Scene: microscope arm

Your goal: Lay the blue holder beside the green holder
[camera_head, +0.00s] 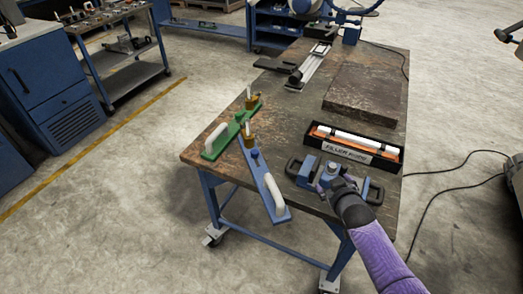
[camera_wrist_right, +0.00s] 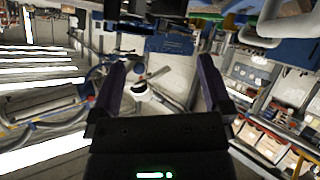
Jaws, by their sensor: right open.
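The green holder (camera_head: 237,127), with a white handle and a brass-coloured fitting, lies near the left edge of the workbench. The blue holder (camera_head: 263,172), also with a white handle, lies right of it at an angle. Its far end is close to the green one; I cannot tell whether they touch. Its near end sticks out past the bench's front edge. My right gripper (camera_head: 327,184) is right of the blue holder, by a blue device with black handles (camera_head: 303,168), and partly hidden. Its fingers show open and empty in the right wrist view (camera_wrist_right: 163,80). My left gripper is not in view.
A black tray (camera_head: 394,158) labelled "FILLER RODS" holds white rods behind the blue device. A dark plate (camera_head: 365,93) and a metal rail tool (camera_head: 311,65) lie farther back on the workbench (camera_head: 290,112). Bare bench top lies between the holders and the tray.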

